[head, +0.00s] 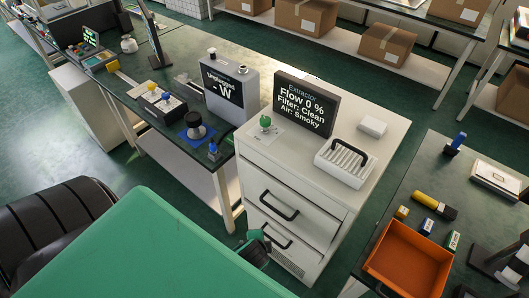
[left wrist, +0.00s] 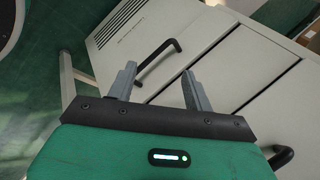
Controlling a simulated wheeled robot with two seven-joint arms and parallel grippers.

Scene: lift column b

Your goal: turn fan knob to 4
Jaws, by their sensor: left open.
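The green fan knob (head: 265,121) sits on a pale plate on top of the white cabinet (head: 305,160), left of a dark display (head: 306,103). The display reads Extractor, Flow 0 %, Filter: Clean, Air: Smoky. The knob's scale marks are too small to read. My left gripper (left wrist: 160,88) is open and empty in the left wrist view, its two grey fingers apart in front of the cabinet's drawer fronts. The knob is not in that view. In the head view my green arm covers the lower left, and my left gripper is low by the drawers, well below the knob. My right gripper is not in view.
Black drawer handles (head: 279,207) stick out from the cabinet front. A grey box (head: 230,88) reading Unplugged, - W stands left. A white slotted tray (head: 345,163) and a small white box (head: 373,126) are on the cabinet top. An orange bin (head: 408,258) is on the right bench.

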